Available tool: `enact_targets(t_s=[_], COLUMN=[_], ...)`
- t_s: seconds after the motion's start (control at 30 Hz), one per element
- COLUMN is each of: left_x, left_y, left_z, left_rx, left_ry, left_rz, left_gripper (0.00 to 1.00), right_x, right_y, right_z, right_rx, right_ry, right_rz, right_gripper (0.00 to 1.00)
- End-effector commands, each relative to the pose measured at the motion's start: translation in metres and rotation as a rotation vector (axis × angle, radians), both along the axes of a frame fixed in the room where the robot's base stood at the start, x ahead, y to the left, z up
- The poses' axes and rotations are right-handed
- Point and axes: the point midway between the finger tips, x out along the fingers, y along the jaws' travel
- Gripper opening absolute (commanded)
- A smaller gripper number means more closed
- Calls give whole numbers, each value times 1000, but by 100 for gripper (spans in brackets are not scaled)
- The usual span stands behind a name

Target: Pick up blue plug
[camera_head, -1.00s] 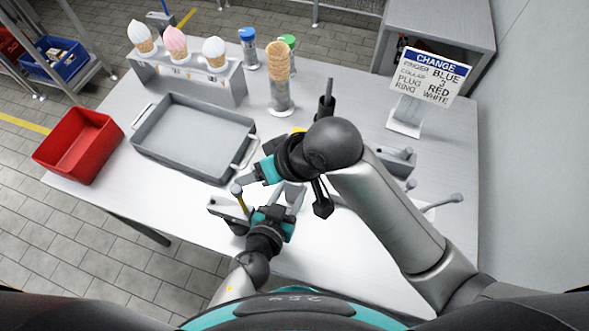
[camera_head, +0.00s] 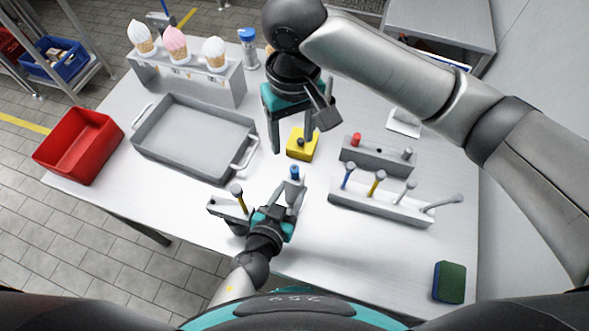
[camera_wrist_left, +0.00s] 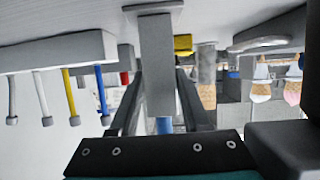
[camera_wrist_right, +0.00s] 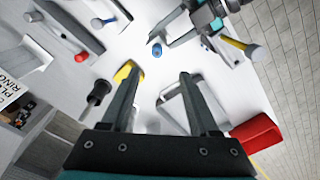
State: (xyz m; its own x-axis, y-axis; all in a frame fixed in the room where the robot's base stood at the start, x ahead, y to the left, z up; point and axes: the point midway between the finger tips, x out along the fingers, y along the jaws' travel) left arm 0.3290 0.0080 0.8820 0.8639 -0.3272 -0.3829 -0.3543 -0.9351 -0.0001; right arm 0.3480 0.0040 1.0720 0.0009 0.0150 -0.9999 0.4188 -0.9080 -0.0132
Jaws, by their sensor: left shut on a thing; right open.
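The blue plug (camera_head: 294,172) stands at the top of a grey holder (camera_head: 293,187) near the table's middle. My left gripper (camera_head: 284,200) is shut on the grey holder below the plug. The left wrist view is inverted: the grey column (camera_wrist_left: 157,70) is between the fingers and the blue part (camera_wrist_left: 163,125) shows below it. My right gripper (camera_head: 299,136) is open and empty, behind and above the plug, pointing down. In the right wrist view the plug (camera_wrist_right: 157,50) lies ahead of the open fingers (camera_wrist_right: 160,72), apart from them.
A yellow block (camera_head: 302,145) stands behind the plug. A rack with a red plug (camera_head: 356,139) and a rack of tools (camera_head: 380,203) are to the right. A grey tray (camera_head: 195,135) and red bin (camera_head: 79,148) are to the left. A sponge (camera_head: 449,282) lies front right.

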Motion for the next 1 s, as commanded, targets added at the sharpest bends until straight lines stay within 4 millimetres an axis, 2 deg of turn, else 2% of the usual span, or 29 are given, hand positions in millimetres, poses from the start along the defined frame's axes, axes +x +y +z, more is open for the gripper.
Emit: enact_targets(t_s=[0.13,0.4,0.63,0.9,1.0], left_x=[0,0,0,0,0], left_y=[0,0,0,0,0], left_z=[0,0,0,0,0], left_rx=[0,0,0,0,0], left_ry=[-1,-1,-1,-1,-1], left_rz=[0,0,0,0,0], left_gripper=[0,0,0,0,0], right_x=[1,1,1,1,1], right_y=[-4,-4,-4,-4,-4], right_z=[-9,-54,-72,-110,-117], right_rx=[-20,-18,-17,-16,-16], right_ry=[4,5,3,2,2], right_rz=[-13,-11,-11,-10,-9], right_gripper=[62,62,62,62,62])
